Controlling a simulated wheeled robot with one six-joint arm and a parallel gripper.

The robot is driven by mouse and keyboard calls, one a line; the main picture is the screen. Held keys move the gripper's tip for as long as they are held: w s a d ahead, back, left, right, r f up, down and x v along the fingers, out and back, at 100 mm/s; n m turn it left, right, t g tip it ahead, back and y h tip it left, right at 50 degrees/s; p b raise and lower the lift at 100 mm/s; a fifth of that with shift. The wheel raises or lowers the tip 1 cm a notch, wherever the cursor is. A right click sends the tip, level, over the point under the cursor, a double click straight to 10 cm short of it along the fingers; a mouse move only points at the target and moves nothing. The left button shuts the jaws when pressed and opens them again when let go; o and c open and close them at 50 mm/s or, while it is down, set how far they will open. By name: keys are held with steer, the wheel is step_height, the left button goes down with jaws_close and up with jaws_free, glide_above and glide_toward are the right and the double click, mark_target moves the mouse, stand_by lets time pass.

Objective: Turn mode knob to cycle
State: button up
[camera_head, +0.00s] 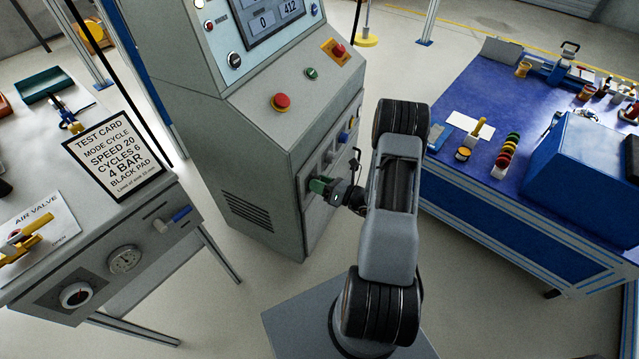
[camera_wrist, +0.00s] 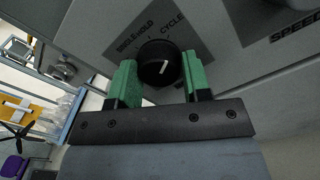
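The mode knob (camera_wrist: 160,64) is round and black with a short white pointer line. In the head view my gripper (camera_head: 320,186) is at the console's front panel, and the knob is hidden there.
The grey console (camera_head: 235,120) has a red stop button (camera_head: 281,102) and a green button (camera_head: 311,73) above. A SPEED label (camera_wrist: 298,30) is right of the knob. The test card (camera_head: 113,155) lies on the left bench; a blue table (camera_head: 500,180) stands right.

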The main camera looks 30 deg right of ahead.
steer(key=o, duration=0.4)
steer(key=shift+s, duration=0.1)
steer(key=v, duration=1.3)
steer(key=shift+s+d+p, duration=0.2)
steer(key=shift+s+p, duration=0.05)
steer(key=shift+p, duration=0.15)
